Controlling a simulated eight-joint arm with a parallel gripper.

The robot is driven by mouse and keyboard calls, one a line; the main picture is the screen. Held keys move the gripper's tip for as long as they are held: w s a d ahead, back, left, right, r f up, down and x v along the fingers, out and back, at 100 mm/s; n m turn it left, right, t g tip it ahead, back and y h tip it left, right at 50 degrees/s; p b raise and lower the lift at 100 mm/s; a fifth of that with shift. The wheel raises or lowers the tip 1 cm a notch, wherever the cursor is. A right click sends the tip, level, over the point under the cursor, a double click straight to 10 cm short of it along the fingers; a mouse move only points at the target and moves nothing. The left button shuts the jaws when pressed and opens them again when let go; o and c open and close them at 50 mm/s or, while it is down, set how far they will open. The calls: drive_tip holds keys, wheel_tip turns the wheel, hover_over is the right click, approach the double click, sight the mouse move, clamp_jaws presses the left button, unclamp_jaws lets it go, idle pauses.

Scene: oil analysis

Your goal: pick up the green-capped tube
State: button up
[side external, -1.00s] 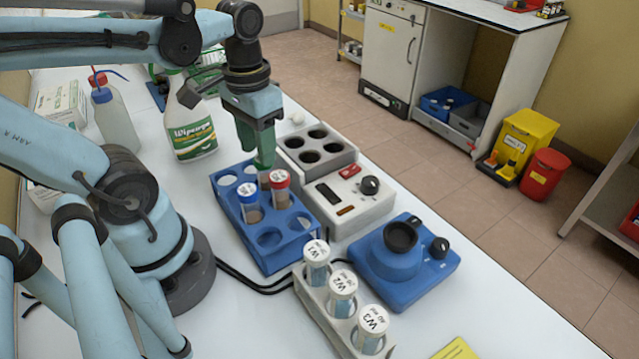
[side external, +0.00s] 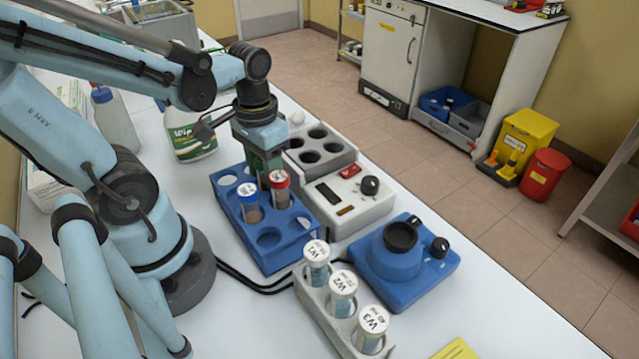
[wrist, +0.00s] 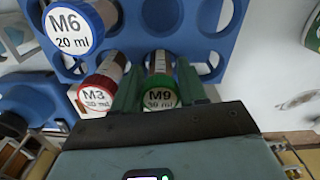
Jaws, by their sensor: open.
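The green-capped tube (wrist: 162,98), labelled M9 20 ml, stands in the blue rack (side external: 284,246). In the wrist view it sits between the two fingers of my gripper (wrist: 159,78), which are open on either side of it. I cannot tell whether the fingers touch it. In the side view my gripper (side external: 265,172) is down at the far part of the rack and hides the green-capped tube. A red-capped tube (side external: 279,185), labelled M3 in the wrist view (wrist: 97,95), stands close beside a finger.
A blue-capped tube (side external: 249,205), M6, is also in the rack. A grey block with round holes (side external: 300,142) on a white device (side external: 345,208) stands right of the rack. A blue device (side external: 390,270) and a white-capped tube rack (side external: 318,305) stand nearer the camera.

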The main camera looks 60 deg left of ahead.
drive_tip(key=shift+c, duration=0.2)
drive_tip(key=c, duration=0.6)
drive_tip(key=shift+r, duration=0.1)
drive_tip(key=shift+c, duration=0.2)
drive_tip(key=shift+r, duration=4.9)
